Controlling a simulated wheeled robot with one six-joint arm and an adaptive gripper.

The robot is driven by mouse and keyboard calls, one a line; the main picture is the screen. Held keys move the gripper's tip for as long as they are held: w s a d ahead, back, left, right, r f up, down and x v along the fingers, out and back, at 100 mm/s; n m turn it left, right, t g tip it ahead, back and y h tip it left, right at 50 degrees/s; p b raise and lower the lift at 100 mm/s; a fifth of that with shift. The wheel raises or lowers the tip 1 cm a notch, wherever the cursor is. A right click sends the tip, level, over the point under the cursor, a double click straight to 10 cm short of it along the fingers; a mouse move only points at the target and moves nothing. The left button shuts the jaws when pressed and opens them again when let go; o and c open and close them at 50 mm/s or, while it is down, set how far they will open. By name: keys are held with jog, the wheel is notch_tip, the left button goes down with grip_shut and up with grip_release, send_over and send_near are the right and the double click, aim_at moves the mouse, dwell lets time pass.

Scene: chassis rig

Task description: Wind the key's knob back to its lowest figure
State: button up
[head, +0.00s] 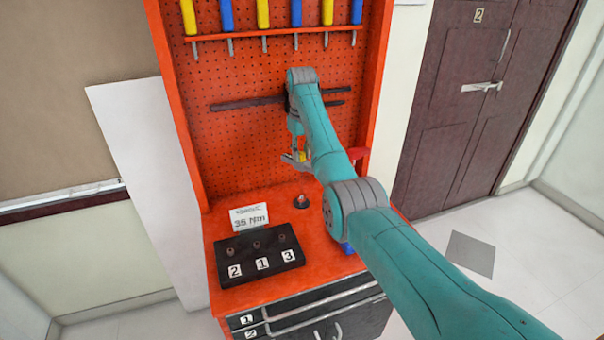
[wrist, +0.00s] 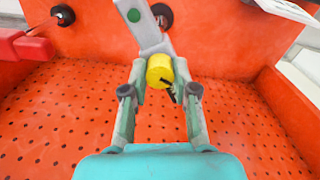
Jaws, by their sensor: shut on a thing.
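The yellow knob (wrist: 159,72) sits at the end of the key's pale grey body (wrist: 150,38), which bears a green dot. My gripper (wrist: 160,82) is shut on the knob, with one finger on each side of it. A small dark mark shows on the knob's lower right; I cannot read any figure there. In the head view my gripper (head: 297,158) is in front of the pegboard above the orange worktop, with a bit of the yellow knob (head: 303,156) showing. My arm hides most of the key in that view.
A black block (head: 259,255) with several bolts and labels 2, 1, 3 stands on the worktop. Behind it is a card (head: 249,217) reading 35 Nm. A red part (wrist: 22,46) is close on the left in the wrist view. Screwdrivers (head: 263,14) hang on a rack above.

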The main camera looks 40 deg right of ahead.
jog(key=n, duration=0.4)
jog(key=shift+n, duration=0.3)
jog(key=n, duration=0.4)
jog(key=o, duration=0.7)
jog(key=m, duration=0.5)
jog(key=shift+m, duration=0.3)
jog(key=m, duration=0.5)
